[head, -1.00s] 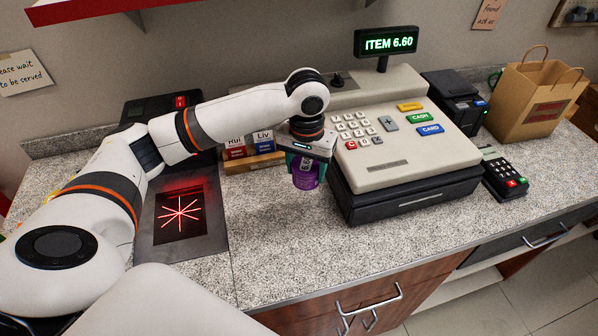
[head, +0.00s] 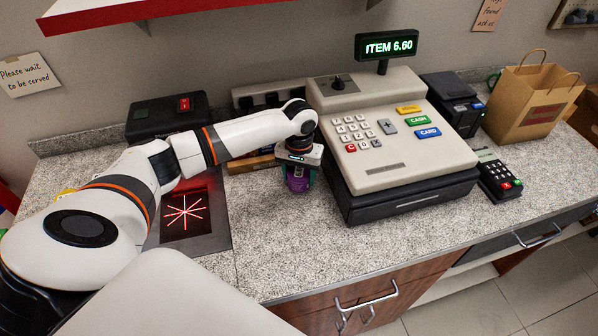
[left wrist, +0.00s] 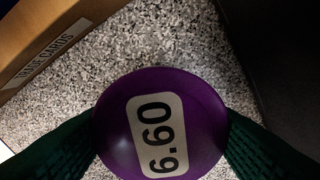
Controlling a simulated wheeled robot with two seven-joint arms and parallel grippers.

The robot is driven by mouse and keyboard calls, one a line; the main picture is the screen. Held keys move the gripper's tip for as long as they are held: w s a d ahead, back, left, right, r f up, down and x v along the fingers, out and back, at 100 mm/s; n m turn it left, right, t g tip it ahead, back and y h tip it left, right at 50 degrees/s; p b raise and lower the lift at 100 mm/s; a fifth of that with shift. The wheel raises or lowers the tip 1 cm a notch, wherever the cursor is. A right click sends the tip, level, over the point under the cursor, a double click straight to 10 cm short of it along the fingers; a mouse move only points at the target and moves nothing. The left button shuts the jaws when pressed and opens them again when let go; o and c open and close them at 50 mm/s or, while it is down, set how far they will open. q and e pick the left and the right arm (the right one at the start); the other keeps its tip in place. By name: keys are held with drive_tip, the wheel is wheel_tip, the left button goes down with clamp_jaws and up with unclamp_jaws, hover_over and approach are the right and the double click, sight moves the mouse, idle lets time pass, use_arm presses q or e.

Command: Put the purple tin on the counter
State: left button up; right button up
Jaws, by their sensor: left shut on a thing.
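The purple tin (head: 297,181) is between the fingers of my left gripper (head: 298,172), just left of the cash register. In the left wrist view the tin's round purple top (left wrist: 190,110) carries a pale label reading 6.60, with a dark green finger pressed on each side. The speckled grey counter (head: 270,232) lies below the tin. I cannot tell whether the tin's base touches it. My right gripper does not show.
The cash register (head: 395,145) stands close to the right of the tin. A wooden card box (left wrist: 50,45) is close behind it. A scanner plate (head: 187,212) with red lines lies to the left. The counter in front of the tin is clear.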

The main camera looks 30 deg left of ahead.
sight(299, 171)
use_arm(q)
drive_tip(key=shift+f, duration=0.15)
drive_tip(key=o, duration=1.1)
drive_tip(key=shift+c, duration=0.2)
wheel_tip(299, 171, up, 12)
drive_tip(key=shift+d+f+b, duration=0.1)
drive_tip(key=shift+f+b, duration=0.15)
drive_tip(key=shift+b, duration=0.7)
drive_tip(key=shift+r, duration=0.4)
